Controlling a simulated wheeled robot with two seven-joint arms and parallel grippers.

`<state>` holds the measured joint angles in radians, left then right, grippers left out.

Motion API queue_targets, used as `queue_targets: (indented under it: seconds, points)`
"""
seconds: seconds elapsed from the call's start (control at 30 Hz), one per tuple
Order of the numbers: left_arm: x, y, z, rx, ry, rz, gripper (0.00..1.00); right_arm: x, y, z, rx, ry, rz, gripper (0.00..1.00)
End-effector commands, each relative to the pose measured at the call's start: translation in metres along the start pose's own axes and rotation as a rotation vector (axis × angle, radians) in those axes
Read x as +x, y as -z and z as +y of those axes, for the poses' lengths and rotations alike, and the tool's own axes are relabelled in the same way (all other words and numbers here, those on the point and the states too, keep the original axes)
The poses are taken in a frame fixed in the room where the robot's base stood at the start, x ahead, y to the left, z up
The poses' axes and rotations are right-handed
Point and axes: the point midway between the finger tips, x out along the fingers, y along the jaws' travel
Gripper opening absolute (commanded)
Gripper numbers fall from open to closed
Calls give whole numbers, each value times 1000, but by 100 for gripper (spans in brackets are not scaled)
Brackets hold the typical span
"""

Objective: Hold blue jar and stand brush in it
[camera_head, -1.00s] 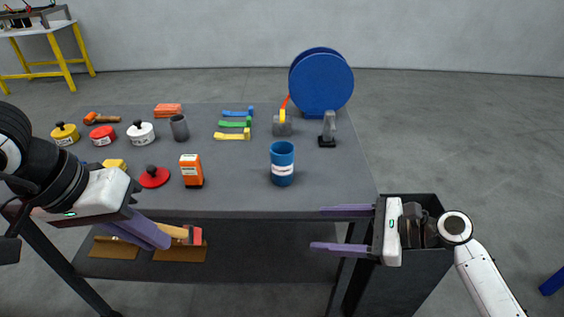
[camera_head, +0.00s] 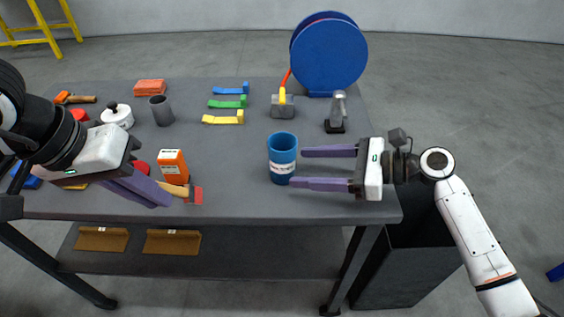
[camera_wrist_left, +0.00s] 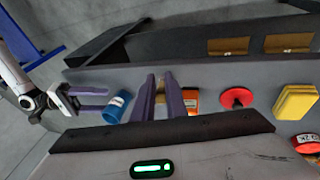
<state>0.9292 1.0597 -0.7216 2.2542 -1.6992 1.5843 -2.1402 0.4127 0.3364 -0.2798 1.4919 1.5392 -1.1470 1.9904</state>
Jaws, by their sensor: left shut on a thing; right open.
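The blue jar (camera_head: 283,172), with a white label band, stands upright on the dark table near its front right part. My right gripper (camera_head: 298,168) is open at the jar's right side, with its fingertips close to the wall. I cannot tell whether they touch it. My left gripper (camera_head: 163,192) is shut on the brush (camera_head: 194,196), which has a wooden handle and a red end. The brush is held roughly level, left of the jar. The left wrist view shows the left gripper's fingers (camera_wrist_left: 159,85), the jar (camera_wrist_left: 117,106) and the right gripper (camera_wrist_left: 92,100).
An orange box (camera_head: 173,166) stands just behind the brush. A dark bin (camera_head: 400,270) is below right. The table between brush and jar is clear.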

Motion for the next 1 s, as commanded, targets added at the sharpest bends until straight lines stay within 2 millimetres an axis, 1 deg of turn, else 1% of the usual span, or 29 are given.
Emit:
queue_targets:
  seconds: [0.03, 0.07, 0.17, 0.3, 0.4, 0.53, 0.8, 0.83, 0.9, 1.0]
  points:
    - [10, -3, -3, 0, 0, 0, 0, 10, 4, 0, -2, -2, -3, 61]
    - [12, -3, -4, 0, 0, 0, 0, 15, 4, 0, -2, -2, -2, 61]
    - [3, -1, -1, 0, 0, 1, 0, 26, -3, 0, 1, -1, -2, 61]
    - [1, 0, 0, 0, 0, 0, 0, 42, -1, 0, 2, -1, -1, 61]
    - [0, 0, 0, 0, 0, 0, 0, 48, -1, 0, 0, 0, 0, 61]
    - [0, 0, 0, 0, 0, 0, 0, 53, 0, 0, 0, 0, 0, 61]
    - [0, 0, 0, 0, 0, 0, 0, 54, 0, 0, -1, 0, 0, 61]
    - [0, 0, 0, 0, 0, 0, 0, 54, 0, 0, -1, 0, 0, 58]
    - [0, 0, 0, 0, 0, 0, 0, 54, 0, 0, -1, 0, 0, 46]
    - [0, 0, 0, 0, 0, 0, 0, 54, 0, 0, -1, 0, 0, 31]
